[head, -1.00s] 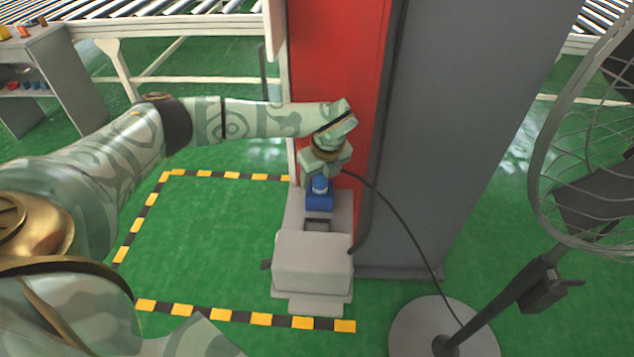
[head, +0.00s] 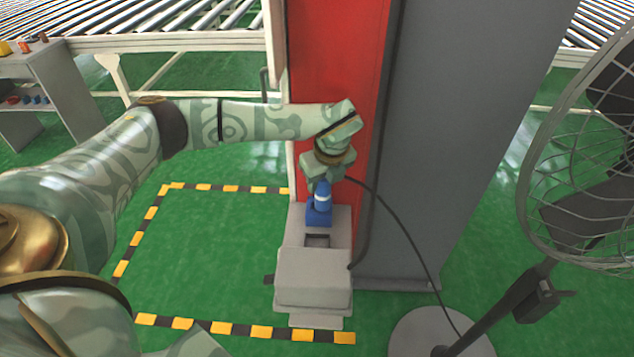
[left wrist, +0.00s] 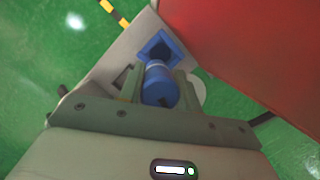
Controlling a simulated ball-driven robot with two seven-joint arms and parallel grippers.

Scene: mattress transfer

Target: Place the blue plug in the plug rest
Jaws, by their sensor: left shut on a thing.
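The blue plug (head: 322,194) is upright in my left gripper (head: 321,178), which is shut on it. In the left wrist view, the plug (left wrist: 160,88) sits between the two green fingers. Directly below it is a square blue socket (head: 319,216) on a grey box, and its dark opening shows in the left wrist view (left wrist: 161,47). I cannot tell whether the plug's lower end is clear of the socket. A dark rectangular recess (head: 317,240) lies in front of the socket; I cannot tell which is the plug rest. My right gripper is out of view.
The grey box (head: 313,272) stands against a red and grey column (head: 460,130). A black cable (head: 405,230) runs down to a fan (head: 580,170) on the right. Yellow-black floor tape (head: 230,189) bounds open green floor on the left. Roller conveyors lie behind.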

